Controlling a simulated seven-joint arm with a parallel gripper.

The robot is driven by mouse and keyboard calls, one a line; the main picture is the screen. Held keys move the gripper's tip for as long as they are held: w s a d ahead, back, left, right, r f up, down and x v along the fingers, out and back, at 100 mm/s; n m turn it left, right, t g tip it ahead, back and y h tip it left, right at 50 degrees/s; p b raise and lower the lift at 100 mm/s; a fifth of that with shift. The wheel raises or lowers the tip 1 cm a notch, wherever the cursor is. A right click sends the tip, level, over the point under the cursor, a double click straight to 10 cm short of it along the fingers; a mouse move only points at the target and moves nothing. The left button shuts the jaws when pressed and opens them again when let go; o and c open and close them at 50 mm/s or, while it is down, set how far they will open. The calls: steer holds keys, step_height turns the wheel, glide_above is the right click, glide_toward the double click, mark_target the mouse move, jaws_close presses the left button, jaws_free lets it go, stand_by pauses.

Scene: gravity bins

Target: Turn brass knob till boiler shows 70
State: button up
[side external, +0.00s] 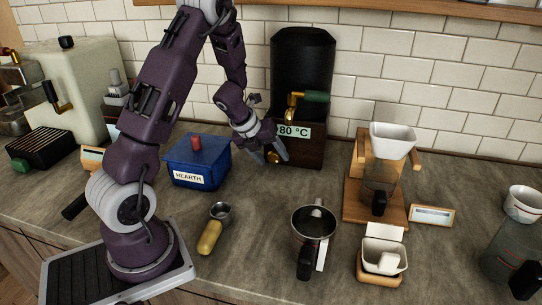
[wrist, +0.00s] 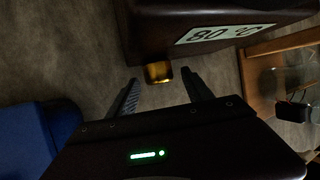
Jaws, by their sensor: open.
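The black boiler (side external: 303,65) stands at the back on a dark brown base. Its display (side external: 294,132) reads 80 °C; the same display shows in the wrist view (wrist: 225,33). The brass knob (side external: 273,157) is low on the front of the base. In the wrist view the brass knob (wrist: 158,72) sits just beyond the fingertips, between their lines. My gripper (side external: 272,155) is at the knob in the side view. In the wrist view my gripper (wrist: 160,80) is open, one finger to each side of the knob. Whether either finger touches it I cannot tell.
A blue box labelled HEARTH (side external: 198,165) stands left of my gripper. A brass tap with a green handle (side external: 312,97) is above the display. A wooden dripper stand (side external: 365,205) is to the right.

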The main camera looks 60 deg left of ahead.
steer(key=shift+c, duration=0.2)
jaws_close()
steer(key=shift+s+a+f+h, duration=0.1)
steer(key=shift+s+h, duration=0.1)
steer(key=shift+h, duration=0.1)
steer(key=shift+n+t+h, duration=0.3)
steer(key=shift+t+h, duration=0.3)
steer(key=shift+t, duration=0.4)
steer(key=shift+o, duration=0.2)
jaws_free()
